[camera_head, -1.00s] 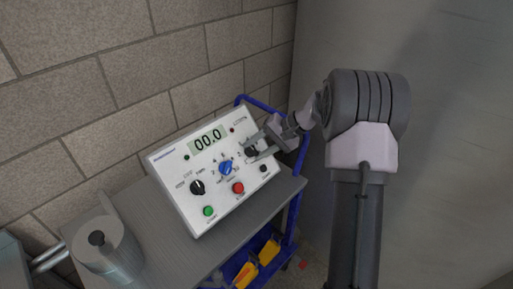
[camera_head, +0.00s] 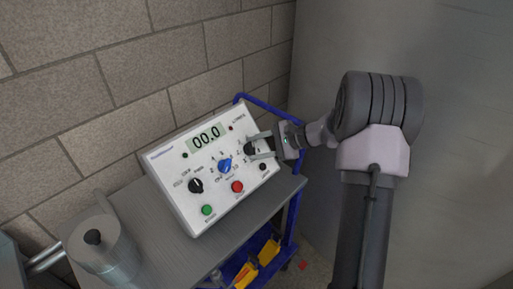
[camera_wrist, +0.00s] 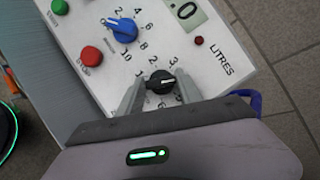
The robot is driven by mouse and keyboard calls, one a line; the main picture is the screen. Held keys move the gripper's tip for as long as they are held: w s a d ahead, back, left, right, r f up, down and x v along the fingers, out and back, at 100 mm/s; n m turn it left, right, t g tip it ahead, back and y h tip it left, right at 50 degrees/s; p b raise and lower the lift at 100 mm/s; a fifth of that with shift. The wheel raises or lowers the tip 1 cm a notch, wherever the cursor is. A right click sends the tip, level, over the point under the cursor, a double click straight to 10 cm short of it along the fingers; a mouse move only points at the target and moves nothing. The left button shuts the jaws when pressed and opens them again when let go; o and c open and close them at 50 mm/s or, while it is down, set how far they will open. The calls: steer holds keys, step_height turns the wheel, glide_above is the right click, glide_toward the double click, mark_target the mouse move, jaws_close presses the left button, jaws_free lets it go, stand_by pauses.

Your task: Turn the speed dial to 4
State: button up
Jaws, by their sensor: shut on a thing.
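The white control box (camera_head: 175,170) stands tilted on the cart top. My gripper (camera_head: 262,146) is at the right side of its panel, shut on a black knob (camera_head: 250,148). In the wrist view the two fingers lie on either side of this black knob (camera_wrist: 160,82), and its white pointer line points to the right, near small numbers. I cannot tell which number it meets. A blue dial (camera_head: 225,166) with numbers around it is at the panel's middle; it also shows in the wrist view (camera_wrist: 124,29). I cannot read which one is labelled speed.
The panel also has a display (camera_head: 207,137) reading 00.0, another black knob (camera_head: 196,186), a green button (camera_head: 207,210), a red button (camera_head: 237,187) and a small black knob (camera_head: 263,167). A metal cylinder (camera_head: 100,245) stands at the left. A blue cart rail (camera_head: 292,205) runs close by my gripper.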

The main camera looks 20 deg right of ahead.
stand_by(0.3)
steer(key=o, duration=1.4)
steer(key=p+v, duration=0.4)
steer(key=v, duration=0.8)
